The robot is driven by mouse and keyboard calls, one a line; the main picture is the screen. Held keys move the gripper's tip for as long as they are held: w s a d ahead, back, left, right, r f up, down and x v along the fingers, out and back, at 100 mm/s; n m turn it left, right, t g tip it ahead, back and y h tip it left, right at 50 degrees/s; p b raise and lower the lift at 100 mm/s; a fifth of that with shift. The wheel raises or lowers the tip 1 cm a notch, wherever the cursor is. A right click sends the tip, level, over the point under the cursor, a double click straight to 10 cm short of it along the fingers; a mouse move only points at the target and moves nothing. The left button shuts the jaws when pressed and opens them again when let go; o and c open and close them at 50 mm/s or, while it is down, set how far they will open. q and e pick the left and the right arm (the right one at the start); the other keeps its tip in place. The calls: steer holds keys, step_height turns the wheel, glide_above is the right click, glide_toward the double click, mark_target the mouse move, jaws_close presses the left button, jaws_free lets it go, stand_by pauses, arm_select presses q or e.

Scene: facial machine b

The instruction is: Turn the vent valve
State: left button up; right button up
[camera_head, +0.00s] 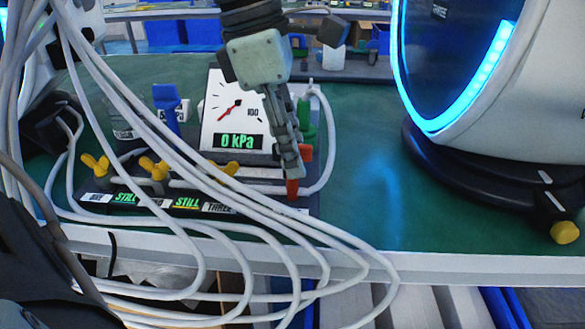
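A panel on the green table carries a row of valves under a white gauge (236,112) that reads "0 kPa". Yellow valve handles stand at the left (95,165) and centre (154,168), and a third yellow handle (231,168) shows partly behind cables. A red valve part (292,188) is at the right end. The task's vent valve is not clearly labelled here; the red part may be it. My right gripper is not in view.
White cables (205,190) loop across the panel's front and hang over the table edge. A blue valve (168,105) and a green part (307,120) flank the gauge. A large white machine (535,90) with a blue light stands right. Green tabletop (375,180) between is clear.

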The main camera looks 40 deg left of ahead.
arm_select(q)
jaws_close()
steer(key=shift+f+n+b, duration=0.2)
steer(key=shift+n+b, duration=0.2)
steer(key=shift+b, duration=0.25)
steer(key=shift+n, duration=0.3)
steer(key=shift+r+n+b, duration=0.2)
steer(key=shift+n+b, duration=0.1)
steer(key=shift+b, duration=0.05)
